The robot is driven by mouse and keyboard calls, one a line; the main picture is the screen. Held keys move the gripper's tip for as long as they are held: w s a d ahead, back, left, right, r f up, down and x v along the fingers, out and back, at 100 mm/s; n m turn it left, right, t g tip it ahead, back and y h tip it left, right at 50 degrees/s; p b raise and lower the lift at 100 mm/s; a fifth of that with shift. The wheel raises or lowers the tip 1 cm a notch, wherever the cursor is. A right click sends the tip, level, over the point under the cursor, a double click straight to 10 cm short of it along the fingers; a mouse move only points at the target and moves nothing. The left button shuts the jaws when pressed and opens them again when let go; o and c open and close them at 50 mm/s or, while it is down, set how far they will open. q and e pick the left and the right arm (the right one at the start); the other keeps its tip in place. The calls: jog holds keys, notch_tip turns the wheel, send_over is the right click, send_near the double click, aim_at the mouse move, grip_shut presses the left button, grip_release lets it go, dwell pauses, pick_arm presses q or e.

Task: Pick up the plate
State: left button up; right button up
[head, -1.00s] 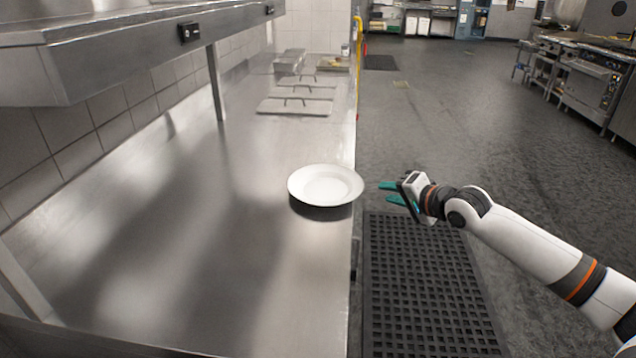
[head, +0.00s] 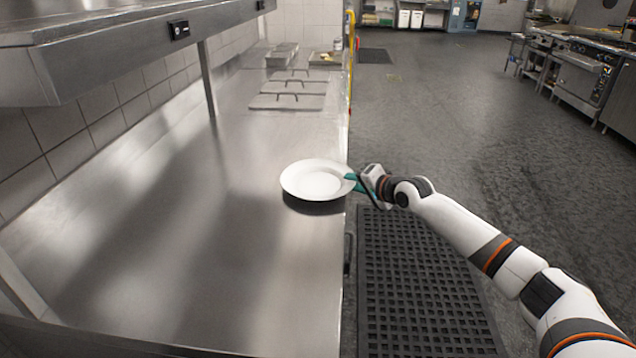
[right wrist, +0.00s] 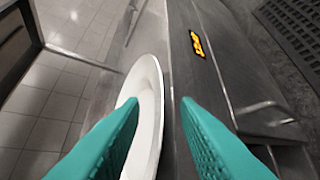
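A white round plate (head: 318,181) sits at the right edge of the steel counter in the head view, with a dark shadow under it. My right gripper (head: 354,181), with teal fingers, is at the plate's right rim. In the right wrist view the two fingers of the right gripper (right wrist: 158,103) are apart, and the rim of the plate (right wrist: 150,95) shows between their tips. I cannot tell whether either finger touches the plate. My left gripper is in neither view.
The steel counter (head: 170,240) is clear around the plate. Flat lids with handles (head: 288,101) lie farther back, near metal containers (head: 283,54). A steel shelf (head: 110,45) overhangs the left side. A black perforated mat (head: 420,285) lies on the floor to the right.

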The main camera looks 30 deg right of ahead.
grip_shut()
jog(key=shift+r, duration=0.1)
